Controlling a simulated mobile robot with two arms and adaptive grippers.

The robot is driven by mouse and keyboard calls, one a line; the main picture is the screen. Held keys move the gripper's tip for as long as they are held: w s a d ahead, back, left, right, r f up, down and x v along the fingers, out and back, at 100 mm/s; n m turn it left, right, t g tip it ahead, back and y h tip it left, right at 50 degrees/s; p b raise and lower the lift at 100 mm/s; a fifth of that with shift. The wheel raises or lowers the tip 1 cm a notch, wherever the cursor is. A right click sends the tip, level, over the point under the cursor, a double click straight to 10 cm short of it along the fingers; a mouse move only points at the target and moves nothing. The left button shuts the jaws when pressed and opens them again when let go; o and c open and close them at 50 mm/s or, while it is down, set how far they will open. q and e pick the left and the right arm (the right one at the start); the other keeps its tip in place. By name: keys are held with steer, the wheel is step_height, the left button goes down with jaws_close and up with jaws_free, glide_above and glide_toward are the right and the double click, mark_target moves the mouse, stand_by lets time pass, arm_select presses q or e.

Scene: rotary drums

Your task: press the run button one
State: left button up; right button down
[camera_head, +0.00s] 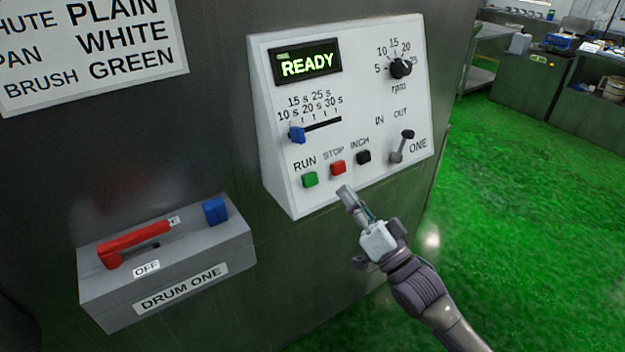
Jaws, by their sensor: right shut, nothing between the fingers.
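The green RUN button (310,179) is at the lower left of the white control panel (385,110), which is labelled ONE. The red STOP button (338,167) and the black INCH button (363,157) are to its right. The display (307,63) reads READY. My right gripper (345,192) is shut and empty. Its fingertips are at the panel's lower edge, below the STOP button and to the right of and slightly below the RUN button. I cannot tell whether they touch the panel. My left gripper is not in view.
A blue slider (297,134), a round rpm knob (400,68) and an IN/OUT lever (402,146) are on the panel. A grey DRUM ONE box (170,265) with a red handle (133,243) marked OFF is at lower left. Green floor (530,190) lies open at right.

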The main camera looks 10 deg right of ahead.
mark_target(310, 179)
steer(key=shift+w+a+f+b, duration=0.5)
steer(key=shift+w+b, duration=0.35)
steer(key=shift+w, duration=0.45)
steer(key=shift+w+a+f+b, duration=0.5)
steer(key=shift+w+b, duration=0.4)
steer(key=shift+w, duration=0.4)
steer(key=shift+w+a+f+b, duration=0.5)
steer(key=shift+w+b, duration=0.35)
steer(key=shift+w, duration=0.45)
steer(key=shift+d, duration=0.1)
steer(key=shift+f, duration=0.1)
steer(key=shift+w+f, duration=0.1)
steer(key=shift+w, duration=0.3)
